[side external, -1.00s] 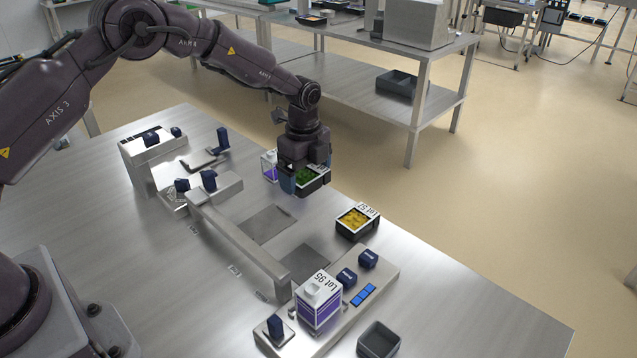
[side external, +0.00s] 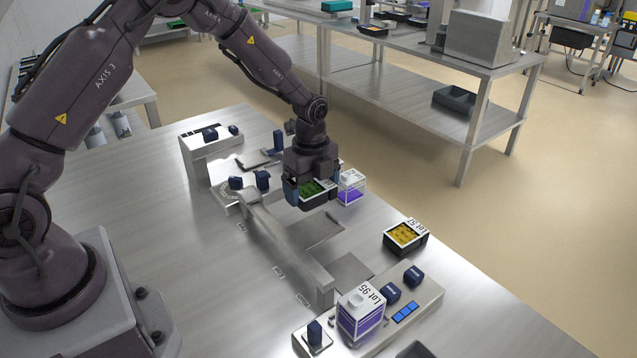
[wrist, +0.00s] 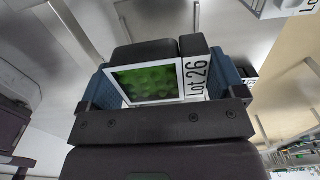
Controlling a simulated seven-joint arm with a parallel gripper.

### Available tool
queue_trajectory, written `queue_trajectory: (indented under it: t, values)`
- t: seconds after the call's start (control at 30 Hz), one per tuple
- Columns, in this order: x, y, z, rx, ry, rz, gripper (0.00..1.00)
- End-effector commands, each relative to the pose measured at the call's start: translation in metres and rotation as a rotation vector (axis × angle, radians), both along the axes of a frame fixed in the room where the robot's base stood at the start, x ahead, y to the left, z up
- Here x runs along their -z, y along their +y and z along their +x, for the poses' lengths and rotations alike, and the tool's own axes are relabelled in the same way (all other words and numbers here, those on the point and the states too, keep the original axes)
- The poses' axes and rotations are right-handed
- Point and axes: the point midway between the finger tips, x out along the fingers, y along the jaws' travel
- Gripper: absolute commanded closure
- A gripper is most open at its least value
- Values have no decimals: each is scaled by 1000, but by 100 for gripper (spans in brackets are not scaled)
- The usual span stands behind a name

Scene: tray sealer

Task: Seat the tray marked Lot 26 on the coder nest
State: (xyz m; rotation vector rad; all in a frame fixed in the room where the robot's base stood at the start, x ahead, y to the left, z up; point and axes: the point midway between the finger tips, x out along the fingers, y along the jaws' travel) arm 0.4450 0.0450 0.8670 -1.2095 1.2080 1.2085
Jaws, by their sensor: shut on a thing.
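The Lot 26 tray (side external: 320,202) is a dark tray with green contents and a white label strip. Its label reads clearly in the wrist view (wrist: 196,78). My gripper (side external: 311,194) is shut on this tray, with blue fingers on two opposite sides, and holds it roughly level above the bench. Two flat square plates, a nearer one (side external: 350,271) and a farther one (side external: 322,232), lie beside a long metal rail (side external: 290,253). The small labels on the bench are too small to read, so I cannot tell which place is the coder nest.
A tray with yellow contents (side external: 406,238) sits at the right. The Lot 95 pack (side external: 361,316) stands on the front console (side external: 425,306). Fixtures with dark blue knobs (side external: 244,193) stand left.

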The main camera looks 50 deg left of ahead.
Motion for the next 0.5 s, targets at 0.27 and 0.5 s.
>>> queue_trajectory:
  t: [0.27,0.5]
  values:
    - [26,-1,0,1,3,0,36]
    - [50,-1,0,1,2,0,36]
